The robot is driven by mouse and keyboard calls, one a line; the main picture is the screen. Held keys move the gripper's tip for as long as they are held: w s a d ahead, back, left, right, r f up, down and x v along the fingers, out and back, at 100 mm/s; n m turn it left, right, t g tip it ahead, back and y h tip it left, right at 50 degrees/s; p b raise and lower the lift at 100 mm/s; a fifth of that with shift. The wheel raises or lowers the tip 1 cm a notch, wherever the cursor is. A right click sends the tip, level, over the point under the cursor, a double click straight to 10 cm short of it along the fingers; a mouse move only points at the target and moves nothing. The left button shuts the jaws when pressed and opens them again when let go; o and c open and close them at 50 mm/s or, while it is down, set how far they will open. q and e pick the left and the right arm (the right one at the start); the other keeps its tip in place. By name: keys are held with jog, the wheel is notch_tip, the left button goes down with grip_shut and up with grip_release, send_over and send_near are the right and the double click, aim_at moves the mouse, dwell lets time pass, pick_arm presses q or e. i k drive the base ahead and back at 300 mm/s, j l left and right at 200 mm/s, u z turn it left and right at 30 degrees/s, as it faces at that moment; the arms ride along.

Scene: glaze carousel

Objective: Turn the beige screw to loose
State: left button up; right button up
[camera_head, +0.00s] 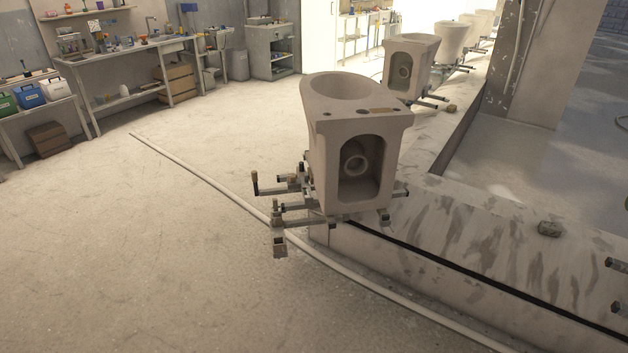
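A grey-beige toilet bowl (357,130) stands upright on a metal clamping fixture (300,205) at the edge of the carousel. The fixture has several bars, knobs and handles sticking out to the left below the bowl. One small beige knob (293,178) sits on its upper bar and may be the beige screw, but it is too small to be sure. A dark upright handle (255,183) is at the bar's left end. How tight any screw is cannot be seen. Neither of my grippers is in view.
More bowls on fixtures, such as one behind (411,66), line the carousel ledge (470,240). Workbenches (128,45) stand at the back left. Open floor (150,230) lies left of the fixture, crossed by a thin pale rail (215,187). Metal parts show at the right edge.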

aim_at(292, 178)
jog(key=i+j, duration=0.1)
jog(key=j, duration=0.2)
jog(key=i+j+z, duration=0.1)
jog(key=j, duration=0.2)
jog(key=i+j, duration=0.15)
jog(key=j, duration=0.15)
jog(key=z, duration=0.45)
jog(key=i+j+z, duration=0.7)
jog(key=j+z, duration=0.25)
jog(key=j, duration=0.2)
jog(key=i+j, duration=0.15)
jog(key=j, duration=0.25)
jog(key=i+j, duration=0.15)
jog(key=j, duration=0.25)
jog(key=i+j+z, duration=0.1)
jog(key=j, duration=0.25)
jog(key=i+j, duration=0.15)
jog(key=j, duration=0.25)
jog(key=i+j, duration=0.15)
jog(key=j, duration=0.25)
jog(key=i+j, duration=0.1)
jog(key=j, duration=0.3)
jog(key=z, duration=0.05)
